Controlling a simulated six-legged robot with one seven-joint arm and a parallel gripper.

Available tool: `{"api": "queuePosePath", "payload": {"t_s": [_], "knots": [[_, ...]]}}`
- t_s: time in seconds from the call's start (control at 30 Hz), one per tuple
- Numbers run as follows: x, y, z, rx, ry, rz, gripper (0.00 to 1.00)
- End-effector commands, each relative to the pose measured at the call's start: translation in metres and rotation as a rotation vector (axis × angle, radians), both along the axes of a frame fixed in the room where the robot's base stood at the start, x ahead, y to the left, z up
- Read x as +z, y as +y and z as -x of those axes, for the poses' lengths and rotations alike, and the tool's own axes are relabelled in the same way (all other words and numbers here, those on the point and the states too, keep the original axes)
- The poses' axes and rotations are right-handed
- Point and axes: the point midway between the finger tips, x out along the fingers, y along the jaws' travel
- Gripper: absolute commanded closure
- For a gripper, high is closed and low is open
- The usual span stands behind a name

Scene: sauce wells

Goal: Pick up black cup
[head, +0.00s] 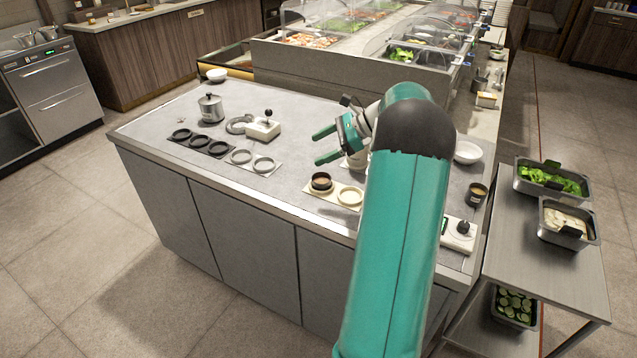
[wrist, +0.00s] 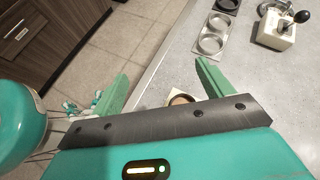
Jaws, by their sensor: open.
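A small black cup (head: 321,185) with a brownish inside sits on a cream two-well plate (head: 336,200) near the counter's front edge in the head view. A second dark cup (head: 476,197) with a yellow-brown inside stands at the counter's right end. My gripper (head: 325,146) is open and empty, above and behind the first black cup in the picture. In the wrist view my open gripper (wrist: 162,68) shows both green fingers apart. A brownish round top (wrist: 181,99) shows there, mostly hidden by the gripper body; I cannot tell for sure that it is the same cup.
A black ring plate (head: 202,143) and a pale ring plate (head: 253,163) lie left on the counter. A lidded pot (head: 210,107) and a white lever box (head: 263,129) stand behind. Another lever box (head: 460,234) is right of my arm. A white bowl (head: 467,152) stands behind it.

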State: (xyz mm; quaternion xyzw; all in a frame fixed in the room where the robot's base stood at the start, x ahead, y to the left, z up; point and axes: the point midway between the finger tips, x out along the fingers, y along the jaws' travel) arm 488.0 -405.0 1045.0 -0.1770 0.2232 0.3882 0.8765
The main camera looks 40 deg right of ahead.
Motion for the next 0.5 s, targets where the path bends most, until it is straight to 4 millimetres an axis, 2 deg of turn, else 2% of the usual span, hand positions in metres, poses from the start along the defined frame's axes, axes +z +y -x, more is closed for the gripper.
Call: {"api": "queuePosePath", "payload": {"t_s": [0.03, 0.1, 0.2, 0.37, 0.5], "knots": [[-0.012, -0.027, 0.009, -0.058, -0.003, -0.06, 0.21], [-0.022, -0.051, 0.017, -0.115, -0.01, -0.127, 0.21], [-0.03, -0.074, 0.025, -0.166, -0.02, -0.191, 0.21], [-0.043, -0.085, 0.029, -0.191, -0.024, -0.223, 0.21], [-0.068, -0.084, 0.028, -0.189, -0.022, -0.225, 0.21]]}}
